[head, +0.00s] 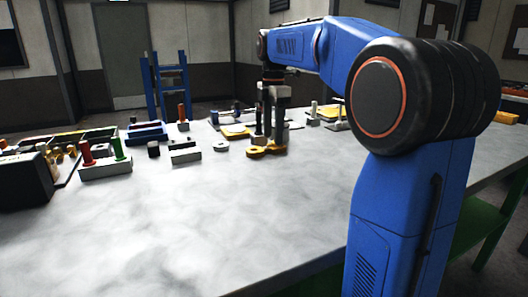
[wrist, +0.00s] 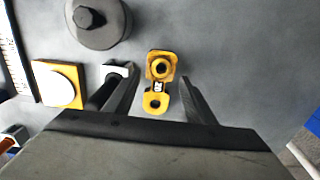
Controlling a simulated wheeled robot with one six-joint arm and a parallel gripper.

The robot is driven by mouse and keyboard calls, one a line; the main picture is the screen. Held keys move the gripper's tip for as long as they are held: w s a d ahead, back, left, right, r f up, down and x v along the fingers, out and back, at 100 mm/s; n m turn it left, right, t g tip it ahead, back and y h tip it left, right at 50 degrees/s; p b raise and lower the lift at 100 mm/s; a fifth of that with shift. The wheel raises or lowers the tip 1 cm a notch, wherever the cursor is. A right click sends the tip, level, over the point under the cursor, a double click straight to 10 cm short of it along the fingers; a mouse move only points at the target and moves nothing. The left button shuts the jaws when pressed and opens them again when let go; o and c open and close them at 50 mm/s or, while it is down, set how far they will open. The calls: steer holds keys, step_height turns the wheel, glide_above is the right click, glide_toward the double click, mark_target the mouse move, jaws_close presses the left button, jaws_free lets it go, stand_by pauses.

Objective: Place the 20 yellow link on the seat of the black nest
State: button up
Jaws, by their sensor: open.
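The yellow link (wrist: 158,87) lies on the table with two round eyes and a small white label with dark marks on its narrow middle. It also shows in the head view (head: 255,153). My gripper (wrist: 158,82) is open, with one finger on each side of the link in the wrist view. In the head view my gripper (head: 268,138) points down over the link. I cannot tell from these views whether the fingers are at the link's height. I cannot make out for certain which dark fixture is the black nest.
In the wrist view, a dark round weight with a hexagonal top (wrist: 95,22) and a yellow plate with a white disc (wrist: 60,84) lie nearby. In the head view, a white block with coloured pegs (head: 105,168) and a black box (head: 24,180) stand left. The table's front is clear.

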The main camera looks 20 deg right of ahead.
steer(key=shift+f, duration=1.15)
jaws_close()
steer(key=shift+r, duration=0.1)
